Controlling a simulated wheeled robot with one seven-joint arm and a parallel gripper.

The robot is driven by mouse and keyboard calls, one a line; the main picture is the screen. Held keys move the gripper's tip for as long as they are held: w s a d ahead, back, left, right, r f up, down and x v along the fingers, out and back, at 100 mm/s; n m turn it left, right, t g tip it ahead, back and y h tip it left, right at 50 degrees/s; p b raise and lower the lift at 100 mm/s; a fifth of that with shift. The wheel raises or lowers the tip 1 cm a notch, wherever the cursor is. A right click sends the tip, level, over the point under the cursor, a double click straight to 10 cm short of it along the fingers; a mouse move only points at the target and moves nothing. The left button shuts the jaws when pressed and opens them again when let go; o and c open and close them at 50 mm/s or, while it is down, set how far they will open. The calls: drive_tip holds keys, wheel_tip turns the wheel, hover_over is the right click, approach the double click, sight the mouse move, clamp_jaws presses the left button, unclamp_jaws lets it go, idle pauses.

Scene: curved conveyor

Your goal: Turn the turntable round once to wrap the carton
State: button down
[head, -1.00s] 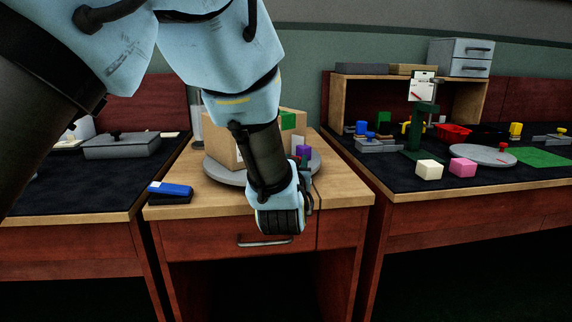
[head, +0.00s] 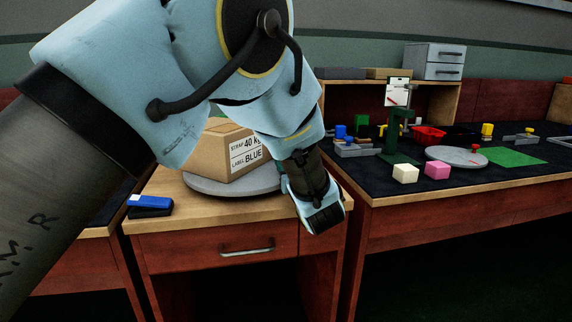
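The carton (head: 212,156) is a brown box standing upright on the round grey turntable (head: 212,187). A white label on the carton faces me and reads "STRAP 40 kg" and "LABEL BLUE". The wrist end of my gripper (head: 318,208) is over the right front of the turntable, at the bench's right edge. My arm hides the turntable's right part. The fingers are hidden behind the wrist, so I cannot tell their opening or whether they touch the turntable.
A blue and black block-shaped tool (head: 150,206) lies at the front left of the wooden bench (head: 200,218). To the right, a dark bench holds a white cube (head: 405,173), a pink cube (head: 437,170), a green stand (head: 393,135) and a grey disc (head: 456,156).

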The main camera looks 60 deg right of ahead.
idle(0.4)
drive_tip(key=c, duration=0.6)
unclamp_jaws()
drive_tip(key=shift+o, duration=0.2)
drive_tip(key=v, duration=1)
drive_tip(key=shift+s+a, duration=0.25)
drive_tip(key=shift+r, duration=0.1)
drive_tip(key=shift+c, duration=0.2)
